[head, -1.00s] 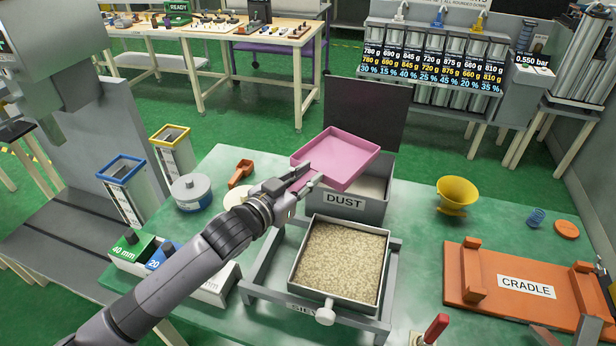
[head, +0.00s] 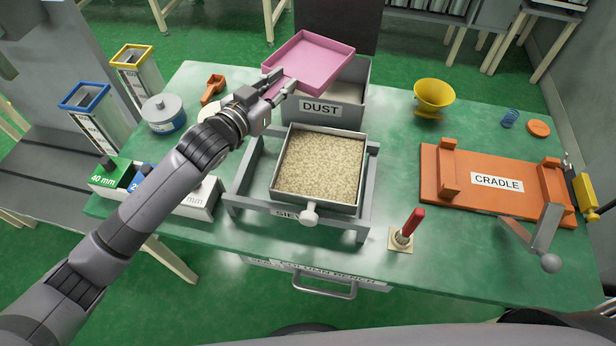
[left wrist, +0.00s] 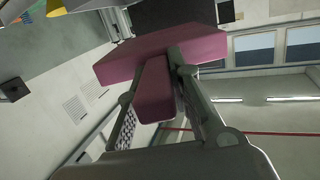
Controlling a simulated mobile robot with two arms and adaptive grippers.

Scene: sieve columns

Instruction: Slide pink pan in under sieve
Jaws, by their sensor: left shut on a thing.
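The pink pan (head: 312,60) is a shallow square tray, held up over the back of the DUST bin (head: 320,111). In the left wrist view the fingers close on a pink grip part that joins the pan (left wrist: 190,48). The sieve (head: 311,205) is a square grey-framed tray full of tan grains, with a white knob in front. It sits in a grey stand (head: 240,200) in front of the bin. The space under the sieve is mostly hidden. My right gripper is not in view.
An orange CRADLE board (head: 470,205) lies to the right, with a yellow funnel (head: 434,96) behind it. A red-handled tool (head: 408,228) stands right of the stand. Green and blue blocks (head: 115,176) and a lidded tin (head: 163,113) stand at the left. Bench between stand and cradle is partly clear.

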